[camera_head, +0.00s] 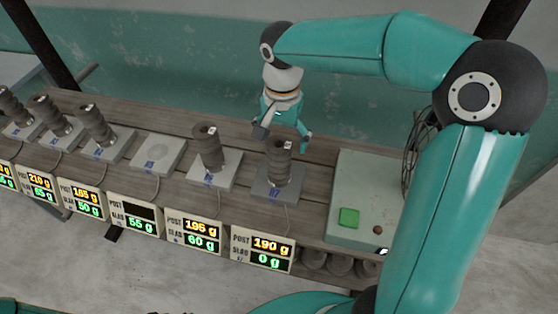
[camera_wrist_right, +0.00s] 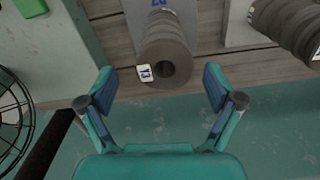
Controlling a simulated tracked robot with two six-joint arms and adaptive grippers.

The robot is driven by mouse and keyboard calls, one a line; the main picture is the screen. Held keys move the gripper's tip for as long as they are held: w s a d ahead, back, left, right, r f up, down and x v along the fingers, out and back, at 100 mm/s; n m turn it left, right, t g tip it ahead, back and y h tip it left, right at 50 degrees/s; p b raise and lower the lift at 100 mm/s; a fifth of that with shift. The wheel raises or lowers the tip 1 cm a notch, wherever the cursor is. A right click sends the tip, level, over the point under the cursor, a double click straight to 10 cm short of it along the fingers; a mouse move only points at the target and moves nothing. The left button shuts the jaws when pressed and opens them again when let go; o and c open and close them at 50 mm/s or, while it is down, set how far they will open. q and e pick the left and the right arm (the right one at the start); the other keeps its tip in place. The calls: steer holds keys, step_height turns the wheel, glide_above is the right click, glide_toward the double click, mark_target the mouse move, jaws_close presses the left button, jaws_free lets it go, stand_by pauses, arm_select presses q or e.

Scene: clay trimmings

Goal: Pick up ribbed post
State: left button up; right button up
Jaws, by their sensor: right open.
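A grey-brown ribbed post (camera_head: 279,160) with a small white tag near its top stands upright on the rightmost scale plate (camera_head: 287,192); the display below reads POST 190 g, SLAB 0 g. My right gripper (camera_head: 283,131) is open and empty, above and behind that post. In the right wrist view, the post (camera_wrist_right: 168,52) lies ahead of the spread fingers (camera_wrist_right: 161,92), roughly centred between them, with its round top and dark hole facing me. The fingers appear apart from it. Similar posts (camera_head: 210,147) stand on other plates to the left. My left gripper is not in view.
One plate (camera_head: 158,154) is bare, and its display shows a blank POST reading. A pale control box (camera_head: 366,190) with a green button stands at the right end of the wooden bench (camera_head: 318,180). A wire fan guard (camera_head: 418,140) is beside it. Weight displays (camera_head: 263,248) line the front.

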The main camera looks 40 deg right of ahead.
mark_target(279, 162)
steer(key=shift+w+a+f+p, duration=0.1)
steer(key=shift+f+p, duration=0.2)
steer(key=shift+f, duration=1.1)
steer(key=shift+w+a+f+p, duration=0.1)
steer(key=shift+f+p, duration=0.15)
steer(key=shift+f, duration=1.1)
steer(key=c, duration=1.6)
steer(key=shift+r, duration=0.1)
jaws_close()
steer(key=shift+r, duration=0.1)
